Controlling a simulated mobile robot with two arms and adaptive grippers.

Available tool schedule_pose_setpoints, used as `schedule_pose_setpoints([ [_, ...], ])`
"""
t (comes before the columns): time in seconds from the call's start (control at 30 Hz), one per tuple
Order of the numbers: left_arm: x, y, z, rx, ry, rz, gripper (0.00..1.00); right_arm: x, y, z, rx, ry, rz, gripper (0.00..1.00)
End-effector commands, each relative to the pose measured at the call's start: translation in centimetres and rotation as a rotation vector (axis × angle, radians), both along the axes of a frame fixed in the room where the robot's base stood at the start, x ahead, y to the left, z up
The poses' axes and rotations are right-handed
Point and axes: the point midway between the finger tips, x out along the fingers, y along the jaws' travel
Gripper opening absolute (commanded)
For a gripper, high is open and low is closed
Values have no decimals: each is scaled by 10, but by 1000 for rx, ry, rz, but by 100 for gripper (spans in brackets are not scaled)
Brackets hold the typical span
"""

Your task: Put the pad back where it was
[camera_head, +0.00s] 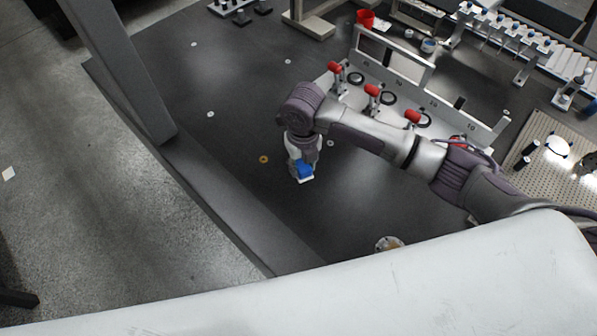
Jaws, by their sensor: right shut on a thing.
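My right gripper (303,163) points down over the dark table (225,75), left of a row of red-handled clamps. It is shut on a small blue piece, which I take to be the pad (305,172). A pale edge shows under the blue piece. I cannot tell whether it touches the table, and the gripper hides part of it. My left gripper is not in view.
Red-handled clamps (372,90) stand along a grey numbered rail (440,105) behind my right arm. A brass disc (264,159) lies left of the gripper. A red cup (366,18) stands at the back. A perforated plate (540,165) is at right. The table's left half is mostly clear.

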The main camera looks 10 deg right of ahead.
Motion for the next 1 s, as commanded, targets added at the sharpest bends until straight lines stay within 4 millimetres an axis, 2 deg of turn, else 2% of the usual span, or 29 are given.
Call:
schedule_pose_setpoints([
  [0.17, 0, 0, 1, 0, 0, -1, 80, 3, 10, -10, -1, 2, -2, 4],
  [0.43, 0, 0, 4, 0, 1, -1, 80, 3, 10, -44, -1, 2, -1, 4],
  [0.83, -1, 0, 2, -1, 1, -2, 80, 3, 9, -50, -1, -1, 0, 4],
  [0.87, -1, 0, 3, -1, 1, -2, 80, 3, 10, -50, -1, -1, 0, 40],
  [1.0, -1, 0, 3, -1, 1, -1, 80, 3, 9, -49, -1, -1, 0, 62],
])
